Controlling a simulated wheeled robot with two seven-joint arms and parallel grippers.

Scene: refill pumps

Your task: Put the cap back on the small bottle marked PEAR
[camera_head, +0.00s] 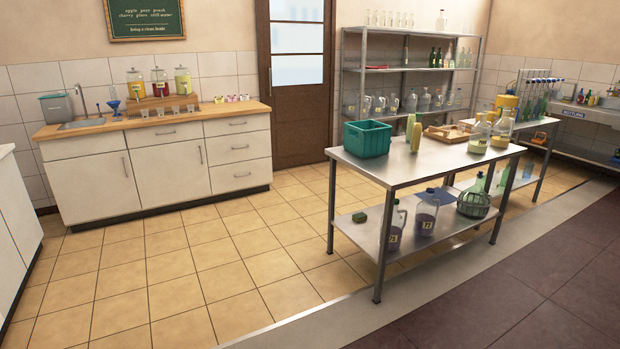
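I cannot make out a small bottle marked PEAR or its cap at this distance. Several bottles and jugs with pale yellow contents stand upright on the steel table (440,165), among them a front jug (480,136) and one behind it (502,130); their labels are too small to read. A small green bottle (416,137) and a yellowish one stand near the green crate. Neither gripper is in view.
A green crate (367,139) and a wooden tray (447,133) are on the steel table; jugs and a basket (473,204) are on its lower shelf. A sink (82,122) and blue funnel (114,107) are on the left counter. The tiled floor (225,260) between is clear.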

